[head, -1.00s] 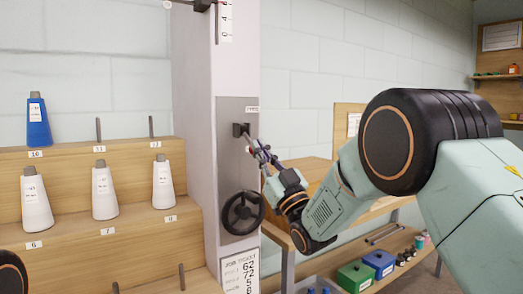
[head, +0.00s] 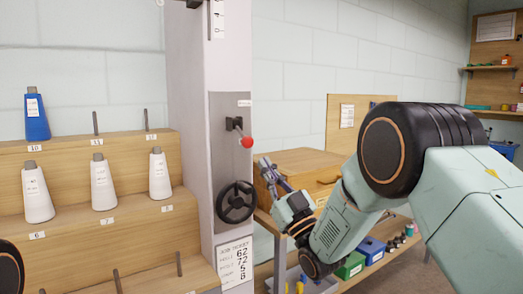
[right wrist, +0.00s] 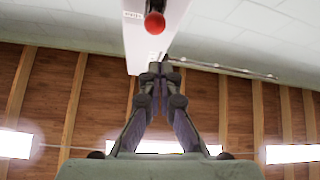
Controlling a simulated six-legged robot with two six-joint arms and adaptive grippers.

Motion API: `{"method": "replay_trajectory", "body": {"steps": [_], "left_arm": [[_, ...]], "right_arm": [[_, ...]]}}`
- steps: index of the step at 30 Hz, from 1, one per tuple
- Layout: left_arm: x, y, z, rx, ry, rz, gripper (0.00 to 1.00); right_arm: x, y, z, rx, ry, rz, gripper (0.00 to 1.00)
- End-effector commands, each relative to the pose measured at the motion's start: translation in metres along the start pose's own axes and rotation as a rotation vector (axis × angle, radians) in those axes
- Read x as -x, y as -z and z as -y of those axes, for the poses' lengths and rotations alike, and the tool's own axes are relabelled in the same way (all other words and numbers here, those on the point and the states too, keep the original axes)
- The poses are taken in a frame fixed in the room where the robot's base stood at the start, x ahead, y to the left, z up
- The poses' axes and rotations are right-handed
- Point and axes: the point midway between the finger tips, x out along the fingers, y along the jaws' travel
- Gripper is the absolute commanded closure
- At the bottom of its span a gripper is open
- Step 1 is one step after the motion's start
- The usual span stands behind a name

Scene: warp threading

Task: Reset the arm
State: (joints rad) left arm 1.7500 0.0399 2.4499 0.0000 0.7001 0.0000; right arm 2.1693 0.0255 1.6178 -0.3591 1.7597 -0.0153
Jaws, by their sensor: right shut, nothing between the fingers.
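My right gripper (head: 268,170) is in the middle of the head view, just right of the white column (head: 190,110). It is shut and empty. A lever with a red ball knob (head: 246,142) sticks out of the column's grey panel (head: 228,110), above and left of the gripper, apart from it. In the right wrist view the red knob (right wrist: 155,23) is at the top, beyond the shut fingertips (right wrist: 160,68). A black handwheel (head: 236,202) is below the lever. My left gripper is not in view.
Wooden steps (head: 90,235) on the left hold white cones (head: 103,187) and a blue cone (head: 36,118) beside bare pegs. A wooden box (head: 300,170) stands behind my right gripper. Green (head: 350,266) and blue (head: 371,250) boxes sit on a low shelf.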

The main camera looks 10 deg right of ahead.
Motion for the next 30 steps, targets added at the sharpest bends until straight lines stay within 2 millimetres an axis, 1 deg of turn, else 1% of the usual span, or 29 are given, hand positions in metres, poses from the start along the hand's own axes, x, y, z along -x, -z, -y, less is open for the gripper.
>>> {"method": "replay_trajectory", "body": {"steps": [3, 6, 16, 18, 20, 23, 24, 26, 27, 29, 30], "left_arm": [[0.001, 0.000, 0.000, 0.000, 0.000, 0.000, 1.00], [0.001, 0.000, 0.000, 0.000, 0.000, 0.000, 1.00], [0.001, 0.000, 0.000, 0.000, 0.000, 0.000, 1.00], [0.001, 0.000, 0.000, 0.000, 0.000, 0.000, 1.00], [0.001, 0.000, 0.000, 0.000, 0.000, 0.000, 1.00], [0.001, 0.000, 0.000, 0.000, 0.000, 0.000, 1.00], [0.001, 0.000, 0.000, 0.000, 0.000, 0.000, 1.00], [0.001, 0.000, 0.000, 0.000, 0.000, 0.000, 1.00], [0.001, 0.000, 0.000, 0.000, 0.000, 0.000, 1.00], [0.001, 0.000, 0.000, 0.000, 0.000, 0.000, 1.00], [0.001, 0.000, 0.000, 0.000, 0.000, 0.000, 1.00]], "right_arm": [[0.009, -0.003, 0.000, -0.001, 0.000, 0.000, 1.00], [0.012, -0.003, 0.001, -0.001, 0.001, -0.001, 1.00], [0.014, -0.004, 0.001, -0.001, 0.001, 0.005, 1.00], [0.015, -0.011, 0.001, -0.002, -0.002, 0.041, 1.00], [0.019, -0.026, 0.000, -0.007, -0.014, 0.114, 1.00], [0.053, -0.070, 0.001, -0.033, -0.054, 0.340, 1.00], [0.073, -0.089, 0.003, -0.048, -0.071, 0.441, 1.00], [0.104, -0.113, 0.007, -0.069, -0.093, 0.574, 1.00], [0.127, -0.127, 0.011, -0.083, -0.107, 0.661, 1.00], [0.162, -0.145, 0.017, -0.105, -0.125, 0.785, 1.00], [0.186, -0.154, 0.022, -0.119, -0.135, 0.862, 1.00]]}}
